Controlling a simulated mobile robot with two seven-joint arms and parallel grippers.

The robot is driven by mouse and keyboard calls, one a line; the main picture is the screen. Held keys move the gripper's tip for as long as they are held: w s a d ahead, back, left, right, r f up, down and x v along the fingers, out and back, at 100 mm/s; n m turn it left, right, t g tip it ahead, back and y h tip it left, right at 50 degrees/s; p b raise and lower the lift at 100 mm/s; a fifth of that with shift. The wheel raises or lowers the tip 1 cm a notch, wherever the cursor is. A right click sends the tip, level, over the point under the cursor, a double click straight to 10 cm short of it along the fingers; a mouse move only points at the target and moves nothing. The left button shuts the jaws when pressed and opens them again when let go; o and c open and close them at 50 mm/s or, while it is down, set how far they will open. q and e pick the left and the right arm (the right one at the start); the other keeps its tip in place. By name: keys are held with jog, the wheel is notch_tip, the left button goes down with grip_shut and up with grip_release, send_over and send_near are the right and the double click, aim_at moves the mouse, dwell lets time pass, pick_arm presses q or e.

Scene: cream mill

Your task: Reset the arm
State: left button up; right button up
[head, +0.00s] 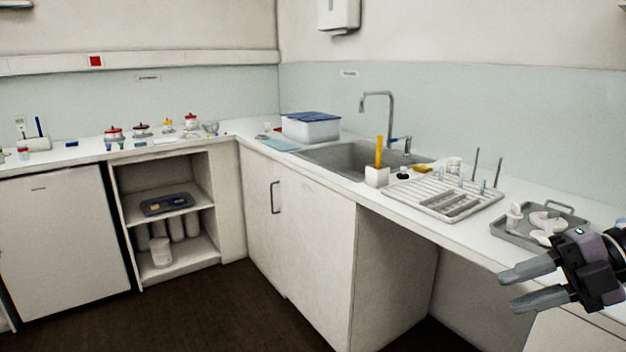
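My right gripper (535,284) reaches in from the right edge of the head view, in front of the right end of the counter. Its two grey fingers point left and stand apart with nothing between them. A grey tray (511,235) with white pieces lies on the counter just behind the gripper. The gripper's wrist covers part of the counter edge. My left arm and gripper do not show.
The white counter (345,185) runs along the right wall with a sink (345,160), a white drying rack (410,192) and a blue-lidded tub (311,128). Several small jars stand on the back counter. An open shelf (180,262) is below it. The dark floor (215,315) is clear.

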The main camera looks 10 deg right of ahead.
jog(key=s+d+f+m+t+h+p, duration=0.1)
jog(key=s+f+m+t+h+p, duration=0.15)
jog(key=f+m+t, duration=0.5)
jog(key=s+f+m+t+h+p, duration=0.1)
jog(key=f+m+t+h, duration=0.2)
jog(key=f+m, duration=0.9)
jog(key=s+a+f+m+g+h+p, duration=0.1)
jog(key=s+a+f+m+g, duration=0.1)
jog(key=a, duration=0.5)
jog(key=s+a+f+m+g+h+p, duration=0.1)
jog(key=s+a+f+m+g, duration=0.1)
jog(key=s+a+f+m, duration=0.2)
jog(key=s+a+f, duration=0.3)
jog(key=f, duration=0.2)
jog(key=shift+s+a+f+h, duration=0.15)
jog(key=shift+a+f+h, duration=0.1)
jog(key=shift+a+h, duration=0.15)
jog(key=shift+d+m+g, duration=0.1)
jog(key=shift+m+g, duration=0.15)
jog(key=shift+m, duration=0.1)
